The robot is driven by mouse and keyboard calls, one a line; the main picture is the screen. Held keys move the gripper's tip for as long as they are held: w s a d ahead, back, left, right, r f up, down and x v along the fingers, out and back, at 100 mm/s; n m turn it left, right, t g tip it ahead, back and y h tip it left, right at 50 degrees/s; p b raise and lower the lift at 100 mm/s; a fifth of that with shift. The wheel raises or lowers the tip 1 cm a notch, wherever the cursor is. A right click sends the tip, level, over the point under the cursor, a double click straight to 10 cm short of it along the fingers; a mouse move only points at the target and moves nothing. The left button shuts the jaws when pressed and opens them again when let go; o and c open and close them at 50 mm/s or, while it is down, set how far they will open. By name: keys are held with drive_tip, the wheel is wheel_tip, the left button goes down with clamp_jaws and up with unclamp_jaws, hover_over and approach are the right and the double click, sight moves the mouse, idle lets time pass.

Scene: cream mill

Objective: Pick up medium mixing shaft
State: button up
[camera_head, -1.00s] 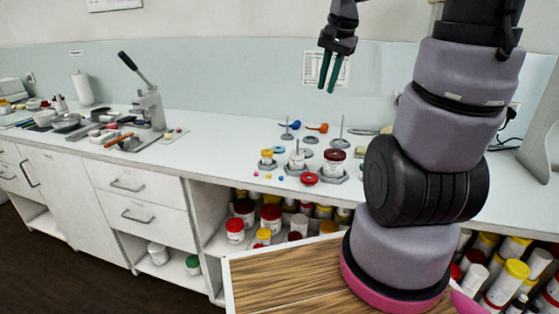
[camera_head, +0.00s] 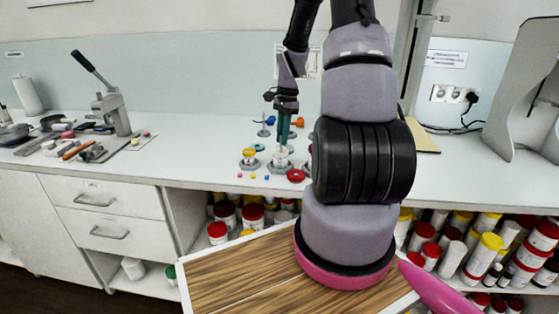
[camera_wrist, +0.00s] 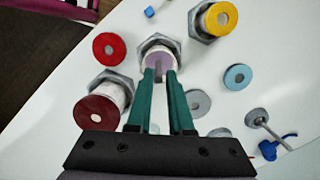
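The medium mixing shaft appears in the wrist view as a thin grey rod (camera_wrist: 157,72), upright between my fingertips. It stands over a white container with a mauve top (camera_wrist: 161,58) in a grey hexagonal holder. My gripper (camera_wrist: 160,78), with two green fingers, points down over this container; it is also above the counter in the head view (camera_head: 282,141). A gap shows between the fingers, so it looks open around the rod. Whether a finger touches the rod is unclear. In the head view the gripper hides most of the shaft.
Close by are a dark-red-topped container (camera_wrist: 97,110), a yellow-ringed one (camera_wrist: 218,20), a red ring (camera_wrist: 108,46), a blue ring (camera_wrist: 238,77) and a smaller shaft (camera_wrist: 262,122). A lever press (camera_head: 110,105) stands left. Counter (camera_head: 205,160) between is clear.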

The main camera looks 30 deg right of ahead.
sight(281, 151)
drive_tip(key=f, duration=0.3)
drive_tip(key=a+f, duration=0.1)
drive_tip(key=f, duration=0.1)
drive_tip(key=shift+s+f, duration=0.25)
drive_tip(key=shift+f, duration=0.1)
clamp_jaws()
